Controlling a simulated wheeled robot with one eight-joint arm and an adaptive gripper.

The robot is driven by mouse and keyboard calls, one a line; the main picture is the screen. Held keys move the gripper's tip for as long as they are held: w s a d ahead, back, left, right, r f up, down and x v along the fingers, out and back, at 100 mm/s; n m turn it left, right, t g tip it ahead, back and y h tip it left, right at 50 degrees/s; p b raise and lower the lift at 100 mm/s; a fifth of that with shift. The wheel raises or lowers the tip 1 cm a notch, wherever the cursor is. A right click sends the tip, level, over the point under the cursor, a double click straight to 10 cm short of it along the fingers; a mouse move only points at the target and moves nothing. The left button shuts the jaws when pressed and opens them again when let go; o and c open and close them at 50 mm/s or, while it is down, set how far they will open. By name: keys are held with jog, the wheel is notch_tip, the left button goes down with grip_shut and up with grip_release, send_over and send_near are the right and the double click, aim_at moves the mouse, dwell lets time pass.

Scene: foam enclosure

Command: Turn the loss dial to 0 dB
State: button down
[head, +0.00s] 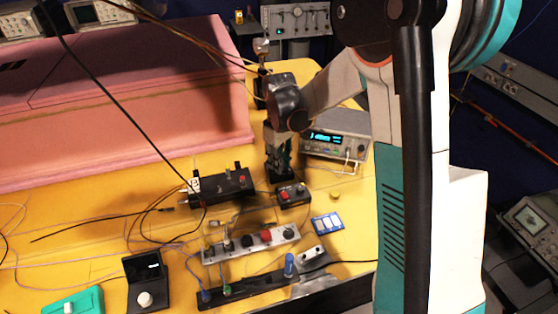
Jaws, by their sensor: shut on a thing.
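My gripper (279,172) points down at the back right of the yellow table, left of a grey instrument with a lit cyan display (335,136). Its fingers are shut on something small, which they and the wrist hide. This appears to be the loss dial, but its pointer and scale cannot be read from here. A small black box with a red knob (293,195) sits just in front of the fingertips.
A long black box (222,188) with cables lies left of the gripper. Pink foam walls (120,105) stand behind.

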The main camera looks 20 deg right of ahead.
jog(key=c, duration=1.4)
grip_release()
jog(key=shift+o, duration=0.2)
notch_tip(320, 180, up, 12)
jog(key=s+r+m+t, duration=0.2)
jog(key=s+r, duration=0.1)
jog(key=s, duration=0.4)
jog(key=s+r+m+t, duration=0.1)
jog(key=s+r+t, duration=0.1)
jog(key=s+r, duration=0.35)
jog(key=s+f+m+t, duration=0.1)
jog(key=s+f, duration=0.1)
jog(key=s, duration=0.4)
jog(key=s+f+m+t, duration=0.2)
jog(key=s, duration=0.4)
jog(key=shift+s+f, duration=0.3)
